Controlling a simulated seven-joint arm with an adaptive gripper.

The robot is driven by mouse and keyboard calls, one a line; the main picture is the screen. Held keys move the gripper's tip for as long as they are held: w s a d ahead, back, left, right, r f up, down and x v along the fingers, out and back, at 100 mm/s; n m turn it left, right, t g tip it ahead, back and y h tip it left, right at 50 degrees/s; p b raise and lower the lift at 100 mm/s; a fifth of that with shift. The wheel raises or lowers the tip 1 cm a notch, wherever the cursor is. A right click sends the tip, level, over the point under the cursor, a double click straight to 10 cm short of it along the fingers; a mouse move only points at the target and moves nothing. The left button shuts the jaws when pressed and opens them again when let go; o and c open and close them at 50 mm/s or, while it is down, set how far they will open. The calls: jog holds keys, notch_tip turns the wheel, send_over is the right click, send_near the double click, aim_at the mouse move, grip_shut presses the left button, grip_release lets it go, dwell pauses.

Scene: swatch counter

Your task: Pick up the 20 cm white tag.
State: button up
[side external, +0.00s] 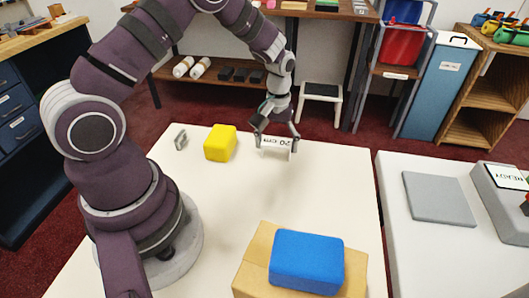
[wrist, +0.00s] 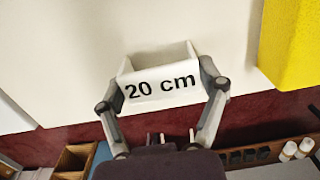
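The white tag (wrist: 160,88) reads "20 cm" in black in the wrist view and has a folded shape with a raised back part. In the side external view the tag (side external: 276,144) is near the far edge of the white table (side external: 190,215), its lettering upside down. My gripper (wrist: 163,78) has its fingers spread wide, one at each end of the tag. The fingertips look close against the ends; I cannot tell whether they press on it. My gripper (side external: 275,150) points down in the side external view. Whether the tag rests on the table or hangs just above is unclear.
A yellow block (side external: 220,143) stands left of the tag, and a small grey piece (side external: 181,139) farther left. A blue block (side external: 307,262) lies on a tan block (side external: 253,270) at the near side. A grey pad (side external: 438,198) lies on the right-hand surface. The table's middle is clear.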

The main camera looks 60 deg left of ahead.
jog(key=shift+c, duration=0.9)
